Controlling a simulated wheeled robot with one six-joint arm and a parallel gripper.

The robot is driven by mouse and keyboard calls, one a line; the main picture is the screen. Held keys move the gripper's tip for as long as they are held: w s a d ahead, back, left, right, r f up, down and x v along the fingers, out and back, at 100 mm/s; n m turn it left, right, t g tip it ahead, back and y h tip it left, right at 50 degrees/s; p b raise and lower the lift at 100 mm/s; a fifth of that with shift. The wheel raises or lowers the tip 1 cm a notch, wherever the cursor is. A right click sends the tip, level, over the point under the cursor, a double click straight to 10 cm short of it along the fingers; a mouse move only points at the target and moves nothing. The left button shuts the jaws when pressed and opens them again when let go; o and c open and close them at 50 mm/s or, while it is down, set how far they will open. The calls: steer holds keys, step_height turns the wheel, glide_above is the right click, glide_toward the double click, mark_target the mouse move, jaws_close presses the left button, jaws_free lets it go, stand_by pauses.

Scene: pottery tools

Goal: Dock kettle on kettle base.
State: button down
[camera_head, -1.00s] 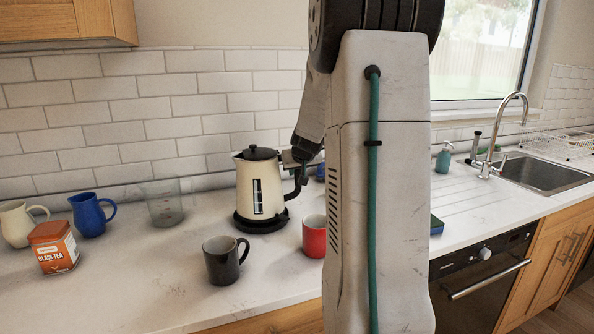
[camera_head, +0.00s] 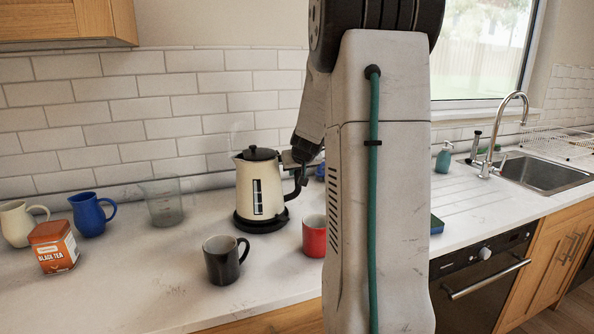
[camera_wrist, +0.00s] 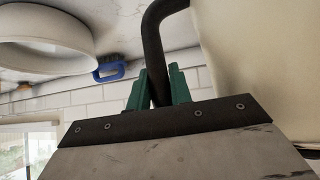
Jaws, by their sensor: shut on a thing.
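The cream kettle (camera_head: 258,185) with a black lid stands upright on the black round kettle base (camera_head: 260,222) on the worktop. It looks seated on the base, with no gap that I can see. My gripper (camera_head: 303,165) is at the kettle's right side, at its black handle. In the wrist view the green fingers of my gripper (camera_wrist: 158,90) are shut on the black kettle handle (camera_wrist: 156,45). The kettle's cream body (camera_wrist: 250,60) fills the right of that view.
A black mug (camera_head: 222,262) and a red mug (camera_head: 314,236) stand in front of the kettle. A clear measuring jug (camera_head: 163,203), a blue jug (camera_head: 90,215), a cream jug (camera_head: 18,224) and a tea tin (camera_head: 54,247) stand left. The sink (camera_head: 545,173) is at far right.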

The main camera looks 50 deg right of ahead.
steer(key=shift+f, duration=0.4)
steer(key=c, duration=1.5)
jaws_free()
steer(key=shift+c, duration=0.2)
steer(key=shift+f, duration=0.2)
steer(key=v, duration=1.1)
steer(key=shift+s+a, duration=0.1)
